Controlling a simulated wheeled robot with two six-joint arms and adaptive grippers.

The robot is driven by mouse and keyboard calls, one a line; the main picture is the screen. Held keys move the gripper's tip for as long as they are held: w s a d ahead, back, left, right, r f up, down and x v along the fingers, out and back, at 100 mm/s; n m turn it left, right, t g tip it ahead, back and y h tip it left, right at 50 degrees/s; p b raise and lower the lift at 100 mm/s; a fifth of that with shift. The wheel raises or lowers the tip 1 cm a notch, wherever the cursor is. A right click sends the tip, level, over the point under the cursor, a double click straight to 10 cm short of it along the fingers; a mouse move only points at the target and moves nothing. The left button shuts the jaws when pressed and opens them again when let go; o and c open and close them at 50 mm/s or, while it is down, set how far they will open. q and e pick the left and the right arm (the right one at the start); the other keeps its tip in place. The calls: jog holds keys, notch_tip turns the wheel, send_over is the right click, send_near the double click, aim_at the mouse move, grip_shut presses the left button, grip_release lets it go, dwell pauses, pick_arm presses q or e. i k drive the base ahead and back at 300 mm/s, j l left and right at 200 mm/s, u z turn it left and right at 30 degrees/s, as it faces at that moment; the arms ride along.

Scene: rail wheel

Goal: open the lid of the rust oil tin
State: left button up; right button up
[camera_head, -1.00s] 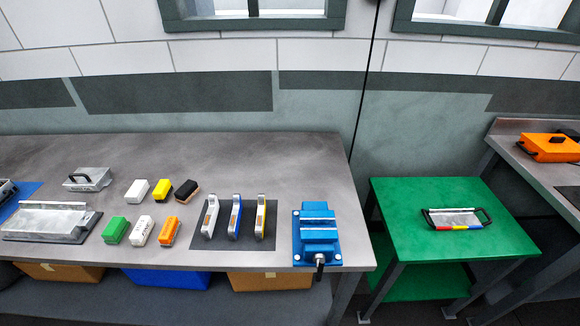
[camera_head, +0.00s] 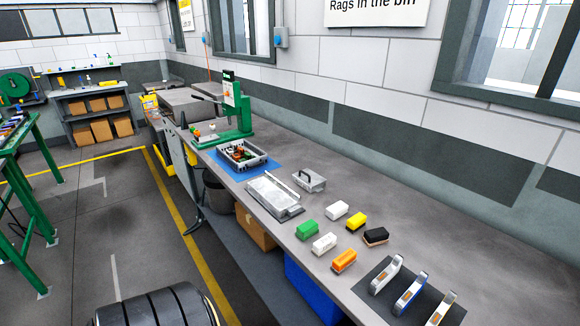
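I cannot pick out a tin marked as rust oil. A flat silver metal box or plate (camera_head: 272,197) lies on a dark base on the long grey workbench (camera_head: 440,240). Just behind it on the right stands a small silver metal piece with a dark handle (camera_head: 309,181). I cannot tell whether either is the tin or has a lid. Neither of my grippers is in view.
A grey crate of parts (camera_head: 242,155) sits on a blue mat, near a green press (camera_head: 235,108). Several coloured blocks, including a green one (camera_head: 307,229), lie nearer. Tools with a blue one (camera_head: 410,294) rest on a dark mat. Open floor (camera_head: 110,230) lies left.

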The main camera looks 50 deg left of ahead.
aim_at(312, 179)
jog(key=u, duration=1.5)
jog(key=i+j+z, duration=0.1)
jog(key=i+j, duration=0.2)
jog(key=j, duration=0.15)
jog(key=i+j+z, duration=0.15)
jog(key=j, duration=0.35)
jog(key=i+j+z, duration=0.1)
jog(key=i+j, duration=0.3)
jog(key=j, duration=0.15)
jog(key=i+j+z, duration=0.1)
jog(key=j, duration=0.4)
jog(key=i+j+z, duration=0.15)
jog(key=i+j, duration=0.2)
jog(key=j, duration=0.25)
jog(key=i+j+z, duration=0.1)
jog(key=j, duration=0.45)
jog(key=i+j+z, duration=0.15)
jog(key=j, duration=0.45)
jog(key=i+j+z, duration=0.1)
jog(key=j, duration=0.5)
jog(key=i, duration=0.1)
